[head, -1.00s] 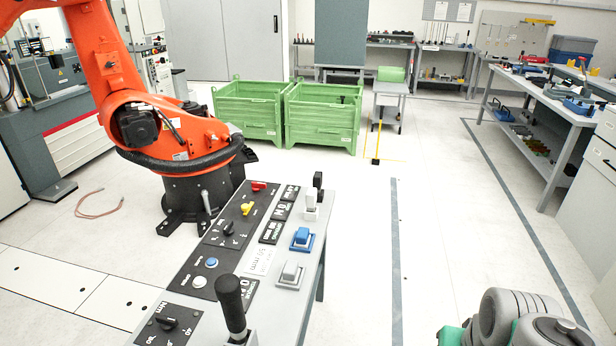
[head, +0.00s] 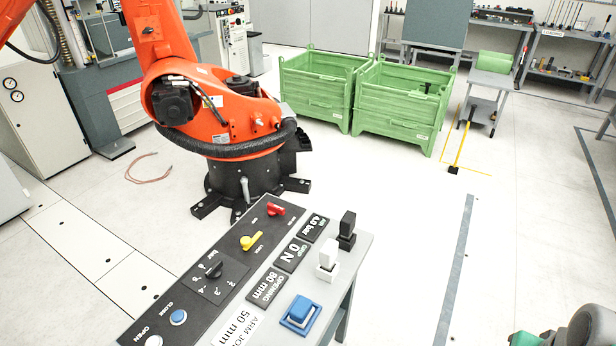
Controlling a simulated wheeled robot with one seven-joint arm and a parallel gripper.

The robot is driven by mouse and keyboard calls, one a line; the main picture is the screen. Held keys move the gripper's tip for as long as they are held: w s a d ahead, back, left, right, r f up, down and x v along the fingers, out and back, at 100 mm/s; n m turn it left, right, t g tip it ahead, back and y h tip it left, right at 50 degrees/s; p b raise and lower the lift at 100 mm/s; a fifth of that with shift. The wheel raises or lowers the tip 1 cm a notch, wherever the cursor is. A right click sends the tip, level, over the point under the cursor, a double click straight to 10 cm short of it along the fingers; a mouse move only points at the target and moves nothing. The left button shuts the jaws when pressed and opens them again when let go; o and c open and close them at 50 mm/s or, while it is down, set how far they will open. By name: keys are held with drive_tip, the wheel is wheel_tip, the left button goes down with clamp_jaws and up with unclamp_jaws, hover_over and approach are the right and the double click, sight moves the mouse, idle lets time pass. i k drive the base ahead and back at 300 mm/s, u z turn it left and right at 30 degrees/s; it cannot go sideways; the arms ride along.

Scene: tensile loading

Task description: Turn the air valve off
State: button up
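A control panel (head: 222,318) on a grey stand sits at the bottom centre of the head view. A small red valve handle (head: 275,209) is at its far end, close to a black display reading 4.0 bar (head: 313,227). The handle's exact angle is hard to tell at this size. A yellow handle (head: 251,242) sits just nearer, followed by a black selector knob (head: 213,269). My gripper is not in view. Only a grey and green part of my arm shows at the bottom right corner, well apart from the panel.
An orange robot arm on a dark base (head: 243,180) stands just behind the panel. White, black and blue objects (head: 299,312) stand along the panel's right side. Green crates (head: 402,104) are farther back. The floor right of the panel is clear.

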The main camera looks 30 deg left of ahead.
sight(272, 210)
drive_tip(key=i, duration=2.05)
drive_tip(key=u, duration=4.15)
drive_tip(key=i, duration=0.5)
drive_tip(key=z, duration=0.05)
